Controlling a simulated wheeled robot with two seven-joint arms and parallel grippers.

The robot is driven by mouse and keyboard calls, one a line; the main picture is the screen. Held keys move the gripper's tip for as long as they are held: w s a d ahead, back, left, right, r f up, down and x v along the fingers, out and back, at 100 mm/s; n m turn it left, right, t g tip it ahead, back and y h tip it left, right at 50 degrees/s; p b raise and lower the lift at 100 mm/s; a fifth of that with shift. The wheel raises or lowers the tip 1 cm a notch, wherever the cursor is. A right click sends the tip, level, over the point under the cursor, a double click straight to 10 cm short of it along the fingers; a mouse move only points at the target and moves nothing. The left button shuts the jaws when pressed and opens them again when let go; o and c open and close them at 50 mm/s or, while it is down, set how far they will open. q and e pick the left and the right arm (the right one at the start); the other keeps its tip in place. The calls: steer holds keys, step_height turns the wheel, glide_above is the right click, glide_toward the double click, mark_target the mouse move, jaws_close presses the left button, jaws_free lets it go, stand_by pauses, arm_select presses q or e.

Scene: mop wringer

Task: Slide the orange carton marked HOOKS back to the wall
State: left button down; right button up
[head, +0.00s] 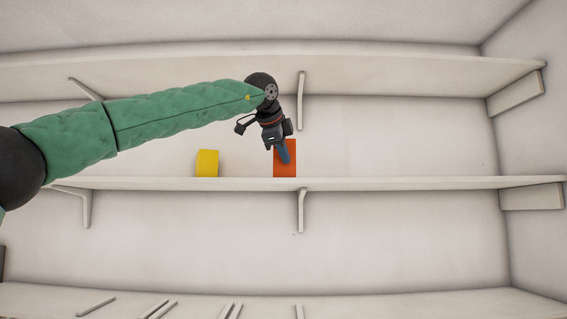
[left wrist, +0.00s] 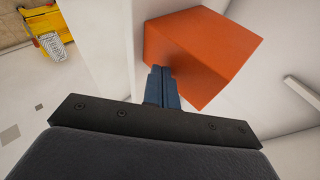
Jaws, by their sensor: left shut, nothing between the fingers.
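The orange carton (head: 291,169) stands on the middle shelf, a little right of centre in the head view. It fills the upper middle of the left wrist view (left wrist: 205,50). No lettering shows on its visible faces. My left gripper (head: 285,158) is shut and empty, its blue-grey fingers in front of the carton. In the left wrist view the closed fingertips (left wrist: 160,71) overlap the carton's lower left edge. I cannot tell whether they touch it. The fingers hide part of the carton's front. My right gripper is not in view.
A yellow box (head: 207,163) stands on the same middle shelf (head: 400,183), left of the carton with a gap between. An upper shelf (head: 400,75) with a bracket (head: 301,100) lies above. The middle shelf is clear right of the carton. The back wall (head: 400,135) is plain.

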arm_select(q)
steer(key=shift+w+p, duration=0.5)
steer(key=shift+w, duration=1.35)
steer(key=shift+w, duration=0.1)
steer(key=shift+w+p, duration=1.2)
steer(key=shift+w, duration=1.15)
steer(key=shift+w, duration=0.15)
steer(key=shift+w+p, duration=0.3)
steer(key=shift+p, duration=0.05)
steer(key=shift+w+p, duration=1.1)
steer(key=shift+w, duration=1)
